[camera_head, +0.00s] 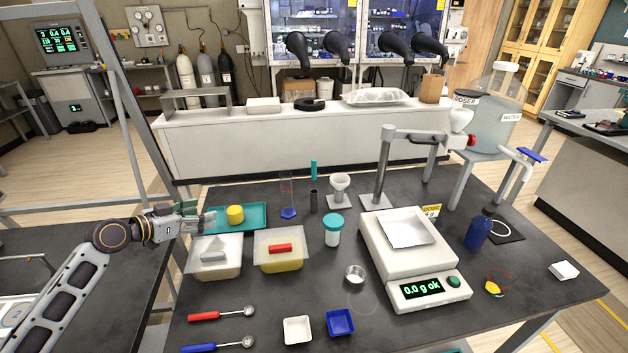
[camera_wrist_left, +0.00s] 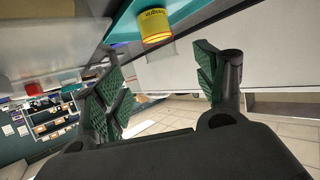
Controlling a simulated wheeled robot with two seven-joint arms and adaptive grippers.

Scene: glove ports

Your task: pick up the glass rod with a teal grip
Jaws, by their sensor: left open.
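The glass rod with a teal grip (camera_head: 314,170) appears to stand upright in a small dark holder (camera_head: 314,200) near the back middle of the dark table. Its teal grip shows at the top; the clear shaft is hardly visible. My left gripper (camera_head: 207,221) is at the left end of a teal tray (camera_head: 259,214), well to the left of the rod and apart from it. In the left wrist view the gripper (camera_wrist_left: 165,82) has its fingers spread with nothing between them. My right gripper is not in view.
A yellow weight-like piece (camera_head: 235,214) sits on the tray and shows in the wrist view (camera_wrist_left: 155,25). A clear cylinder with a blue base (camera_head: 288,212) stands left of the holder, a white funnel (camera_head: 340,182) right of it. Lidded tubs (camera_head: 279,262) stand in front.

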